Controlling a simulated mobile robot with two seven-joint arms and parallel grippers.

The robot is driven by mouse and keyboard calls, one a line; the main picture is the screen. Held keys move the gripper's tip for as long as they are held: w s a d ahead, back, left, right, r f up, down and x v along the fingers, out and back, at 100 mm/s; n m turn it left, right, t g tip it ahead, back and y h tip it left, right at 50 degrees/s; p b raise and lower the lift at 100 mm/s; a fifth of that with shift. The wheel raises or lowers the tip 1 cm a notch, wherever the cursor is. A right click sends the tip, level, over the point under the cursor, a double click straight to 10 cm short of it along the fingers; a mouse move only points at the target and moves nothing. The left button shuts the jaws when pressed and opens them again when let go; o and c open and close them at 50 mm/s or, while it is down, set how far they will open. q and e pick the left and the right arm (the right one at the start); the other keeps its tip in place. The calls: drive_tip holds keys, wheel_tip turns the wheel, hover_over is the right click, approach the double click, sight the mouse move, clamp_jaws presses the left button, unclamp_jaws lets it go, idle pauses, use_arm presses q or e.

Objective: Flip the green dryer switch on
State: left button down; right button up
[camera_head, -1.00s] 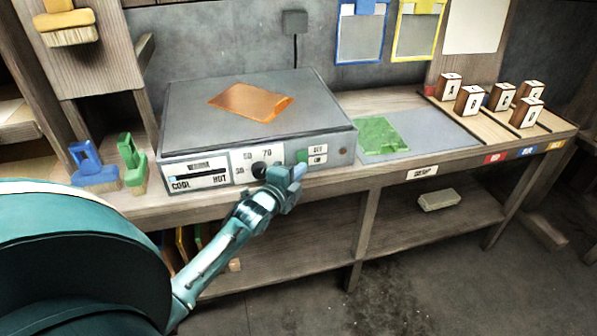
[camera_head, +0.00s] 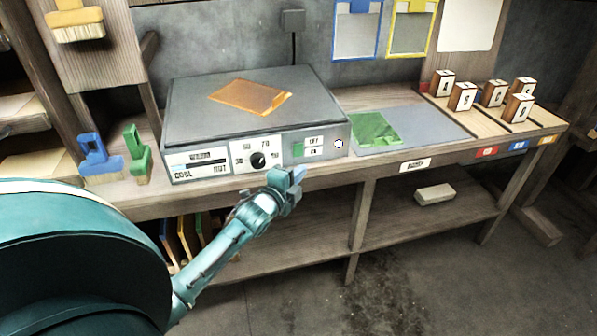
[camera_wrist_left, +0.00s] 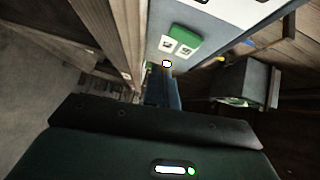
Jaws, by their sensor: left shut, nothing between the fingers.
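The dryer (camera_head: 200,125) is a grey box on the bench with a control panel on its front. The green switch (camera_head: 298,150) sits right of the dial, beside the OFF and ON labels; whether it is tipped up or down is too small to tell. It also shows in the left wrist view (camera_wrist_left: 186,41). The round lamp (camera_head: 338,144) at the panel's right end glows white, also in the left wrist view (camera_wrist_left: 166,63). My left gripper (camera_head: 296,177) is shut and empty, in front of and below the switch, apparently clear of the panel. My right gripper is out of view.
An orange sheet (camera_head: 250,96) lies on the dryer's top. A green piece (camera_head: 375,128) lies on a grey mat to the right. Blue (camera_head: 95,155) and green (camera_head: 137,153) brushes stand left of the dryer. Free room is in front of the bench.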

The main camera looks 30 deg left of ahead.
use_arm(q)
drive_tip(key=s+f, duration=0.1)
drive_tip(key=s, duration=0.8)
drive_tip(key=shift+s+d, duration=0.2)
